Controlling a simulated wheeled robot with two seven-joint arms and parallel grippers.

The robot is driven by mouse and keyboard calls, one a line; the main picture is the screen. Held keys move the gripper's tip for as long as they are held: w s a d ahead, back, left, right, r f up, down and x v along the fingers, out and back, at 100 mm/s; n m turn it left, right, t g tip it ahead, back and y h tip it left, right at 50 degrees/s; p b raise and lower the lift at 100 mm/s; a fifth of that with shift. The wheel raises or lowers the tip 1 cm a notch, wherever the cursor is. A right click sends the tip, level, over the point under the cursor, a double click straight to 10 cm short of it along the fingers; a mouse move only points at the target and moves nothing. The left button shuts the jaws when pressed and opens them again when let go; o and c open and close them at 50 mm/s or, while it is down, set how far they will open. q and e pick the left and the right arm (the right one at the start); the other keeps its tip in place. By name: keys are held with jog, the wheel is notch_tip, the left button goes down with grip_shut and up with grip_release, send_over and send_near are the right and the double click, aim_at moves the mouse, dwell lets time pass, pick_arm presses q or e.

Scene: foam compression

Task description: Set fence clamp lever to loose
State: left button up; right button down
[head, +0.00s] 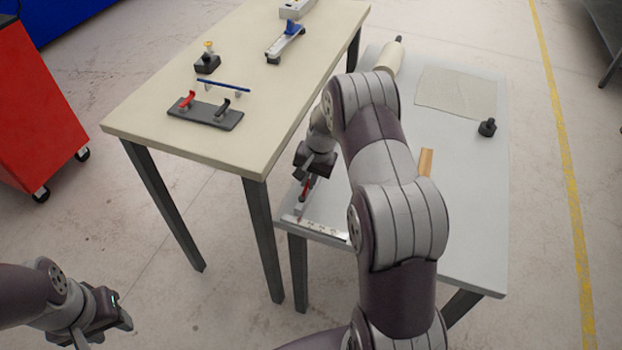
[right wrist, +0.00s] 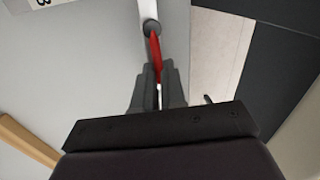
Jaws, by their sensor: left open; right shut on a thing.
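The fence clamp lever is red; in the right wrist view the red lever (right wrist: 156,48) runs from a round grey pivot down between the fingers of my right gripper (right wrist: 158,85). My right gripper is shut on the lever. In the head view my right gripper (head: 308,186) is at the left edge of the grey table, with a bit of the red lever (head: 306,189) showing below it. A white scale strip (head: 318,228) lies at the near left corner of that table. My left gripper (head: 108,338) is open and empty, low over the floor at the lower left.
A beige table (head: 240,125) stands left of the grey table (head: 465,225). It bears a dark base with red and black levers (head: 205,114) and a blue-handled tool (head: 287,42). A cloth (head: 457,93), a roll (head: 390,57) and a dark knob (head: 487,128) lie on the grey table.

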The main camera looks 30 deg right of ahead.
jog(key=c, duration=1.2)
grip_release()
notch_tip(320, 180, up, 12)
jog(key=s+d, duration=0.1)
jog(key=shift+s+d+r, duration=0.25)
jog(key=shift+s+d, duration=0.05)
jog(key=shift+s, duration=0.05)
